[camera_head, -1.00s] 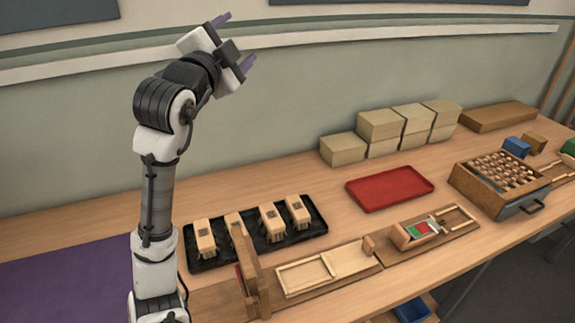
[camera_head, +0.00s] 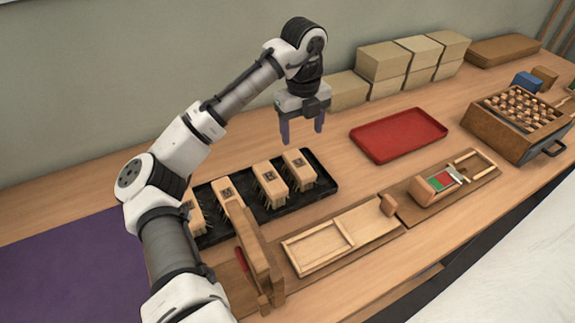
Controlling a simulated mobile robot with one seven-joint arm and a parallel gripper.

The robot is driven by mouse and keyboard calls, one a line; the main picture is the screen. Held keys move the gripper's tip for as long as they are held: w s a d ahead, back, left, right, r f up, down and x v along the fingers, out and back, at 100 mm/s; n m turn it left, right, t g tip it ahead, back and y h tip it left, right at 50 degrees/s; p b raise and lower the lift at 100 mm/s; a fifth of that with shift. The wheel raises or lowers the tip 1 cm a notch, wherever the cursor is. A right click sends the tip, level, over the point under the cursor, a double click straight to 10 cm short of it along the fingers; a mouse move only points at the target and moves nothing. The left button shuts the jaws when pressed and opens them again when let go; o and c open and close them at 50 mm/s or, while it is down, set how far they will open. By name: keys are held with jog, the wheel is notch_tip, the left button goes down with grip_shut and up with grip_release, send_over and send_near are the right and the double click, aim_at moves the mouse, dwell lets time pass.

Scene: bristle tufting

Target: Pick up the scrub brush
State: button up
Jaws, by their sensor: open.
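Several pale wooden scrub brushes stand in a row, bristles down, on a black tray (camera_head: 325,190). The rightmost scrub brush (camera_head: 299,166) and the one beside it (camera_head: 270,180) show dark square marks on top. Another scrub brush (camera_head: 228,190) is partly hidden behind a wooden upright, and the leftmost (camera_head: 194,215) is partly behind my arm. My gripper (camera_head: 302,131) points down with its two purple fingers apart and empty. In the picture it is just above the rightmost brush, not touching it.
A wooden fixture (camera_head: 256,245) with an upright stands in front of the tray, joined by a frame (camera_head: 340,238). A red tray (camera_head: 398,134) lies to the right. Stacked tan boxes (camera_head: 386,60) stand at the back. A wooden crate (camera_head: 505,130) is at far right.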

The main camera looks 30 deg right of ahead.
aim_at(300, 164)
jog(key=f, duration=0.8)
jog(key=shift+s+a+f, duration=0.15)
jog(key=shift+s+f, duration=0.05)
jog(key=shift+f, duration=0.05)
jog(key=shift+w+f+p, duration=0.15)
jog(key=shift+f+p, duration=0.9)
jog(key=shift+f, duration=1.7)
jog(key=c, duration=1.1)
